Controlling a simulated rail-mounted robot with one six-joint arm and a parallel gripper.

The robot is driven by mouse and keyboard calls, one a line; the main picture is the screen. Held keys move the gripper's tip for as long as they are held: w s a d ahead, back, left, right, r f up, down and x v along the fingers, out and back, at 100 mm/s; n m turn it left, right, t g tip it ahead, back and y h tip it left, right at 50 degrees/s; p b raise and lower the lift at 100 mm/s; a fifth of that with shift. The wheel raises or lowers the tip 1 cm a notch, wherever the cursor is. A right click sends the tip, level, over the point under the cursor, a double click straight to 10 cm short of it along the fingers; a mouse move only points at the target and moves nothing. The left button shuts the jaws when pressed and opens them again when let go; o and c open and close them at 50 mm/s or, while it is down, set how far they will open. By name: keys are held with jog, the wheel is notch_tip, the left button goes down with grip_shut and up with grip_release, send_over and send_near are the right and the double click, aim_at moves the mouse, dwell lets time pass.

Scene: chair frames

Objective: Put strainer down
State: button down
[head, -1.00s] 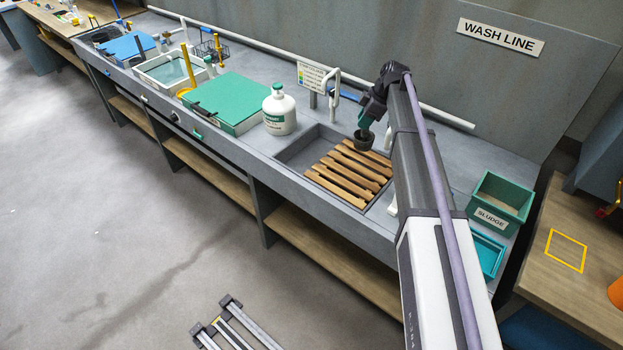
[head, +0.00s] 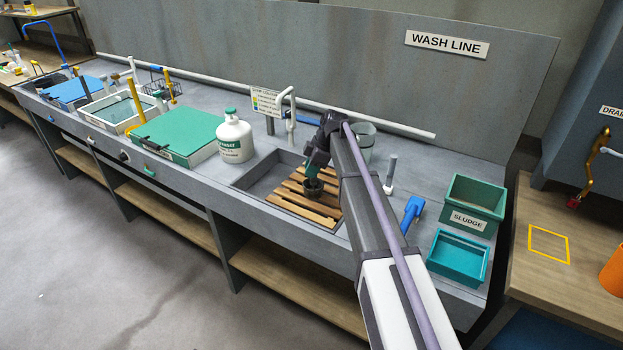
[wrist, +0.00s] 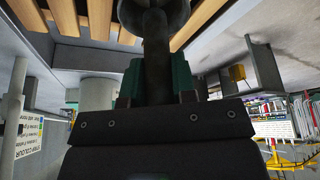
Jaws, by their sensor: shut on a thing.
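The strainer (head: 313,189) is a small dark cup, held over the wooden slats (head: 290,205) in the sink (head: 258,181). I cannot tell whether it touches the slats. My gripper (head: 311,170) is just above the strainer, shut on its dark handle. In the wrist view, the handle (wrist: 157,60) runs up between the green fingers of my gripper (wrist: 157,80) to the cup (wrist: 155,14) at the top edge. The wooden slats (wrist: 205,20) show behind the cup. Most of the cup is outside that view.
A white jug (head: 235,140) stands left of the sink, with a faucet (head: 291,110) behind it. A clear container (head: 362,140) stands behind my arm. A blue-handled tool (head: 412,213), the sludge bin (head: 473,207) and a teal tray (head: 458,258) are to the right.

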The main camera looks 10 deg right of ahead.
jog(key=shift+p, duration=0.3)
jog(key=shift+f, duration=0.3)
jog(key=c, duration=0.9)
grip_release()
jog(key=shift+r, duration=0.1)
